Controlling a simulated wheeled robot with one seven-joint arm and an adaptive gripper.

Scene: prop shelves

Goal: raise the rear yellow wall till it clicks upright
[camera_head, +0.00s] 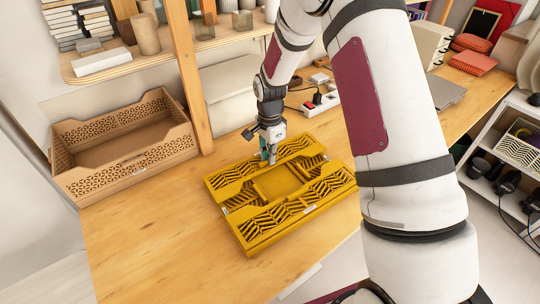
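A yellow crate (280,183) with patterned walls lies on the wooden table. Its walls look folded down flat around and over the base. The rear wall (243,171) is the long panel at the far side and lies low. My gripper (268,157) points down at this rear wall, its fingertips at or just above the panel near its middle. I cannot tell whether the fingers touch the wall, or whether they are open or shut. My arm passes in front of the right part of the scene.
A brown open crate (125,145) stands at the table's left back. A wooden shelf post (188,75) rises behind. A white power strip (322,102) with cables lies behind the yellow crate. The table's front left (150,240) is clear.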

